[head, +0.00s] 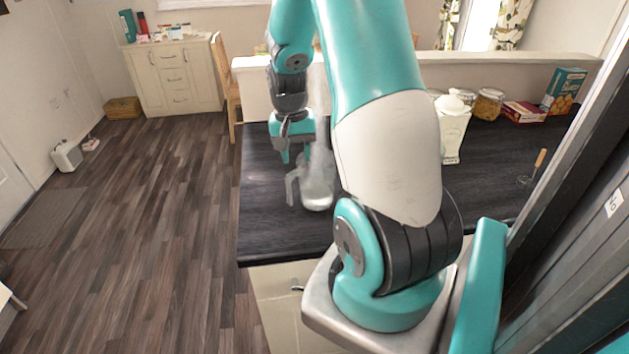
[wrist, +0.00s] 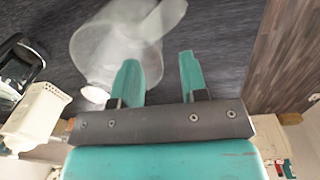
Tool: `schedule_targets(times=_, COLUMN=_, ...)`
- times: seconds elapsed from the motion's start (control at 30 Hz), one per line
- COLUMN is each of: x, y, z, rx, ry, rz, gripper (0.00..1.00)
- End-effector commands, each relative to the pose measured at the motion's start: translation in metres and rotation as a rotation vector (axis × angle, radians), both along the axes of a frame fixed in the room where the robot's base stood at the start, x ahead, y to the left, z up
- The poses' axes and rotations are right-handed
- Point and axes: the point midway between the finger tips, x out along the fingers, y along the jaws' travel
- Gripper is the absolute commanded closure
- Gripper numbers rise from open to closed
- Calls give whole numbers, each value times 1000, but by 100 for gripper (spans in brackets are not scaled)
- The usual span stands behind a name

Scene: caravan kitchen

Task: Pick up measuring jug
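The measuring jug (head: 318,182) is translucent and stands on the dark counter, partly hidden by my arm in the head view. Its handle (head: 292,186) points left there. My gripper (head: 294,154) is above and just behind the handle, fingers pointing down. In the wrist view the jug (wrist: 92,48) is at upper left, with its handle (wrist: 163,16) reaching right. My gripper (wrist: 158,62) is open there, with a clear gap between its two teal fingers. The left finger overlaps the jug's outline; I cannot tell whether it touches.
The dark counter (head: 270,225) is bare left of the jug. A white canister (head: 452,130), glass jars (head: 488,104) and boxes (head: 563,90) stand at the back right. A wooden-handled utensil (head: 535,168) lies at right. A low partition (head: 500,70) runs behind the counter.

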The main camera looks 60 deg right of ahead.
Motion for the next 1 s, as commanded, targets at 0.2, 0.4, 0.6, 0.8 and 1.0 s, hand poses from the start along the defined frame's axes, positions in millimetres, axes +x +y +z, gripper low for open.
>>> schedule_targets(times=0.2, x=-2, y=0, z=-15, rx=2, ry=3, rz=0, gripper=60)
schedule_targets(times=0.4, x=-5, y=1, z=-44, rx=4, ry=4, rz=1, gripper=60)
schedule_targets(times=0.6, x=-5, y=0, z=-60, rx=1, ry=1, rz=1, gripper=60)
schedule_targets(times=0.8, x=-5, y=0, z=-60, rx=1, ry=-1, rz=1, gripper=62)
schedule_targets(times=1.0, x=-5, y=0, z=-60, rx=1, ry=-1, rz=1, gripper=100)
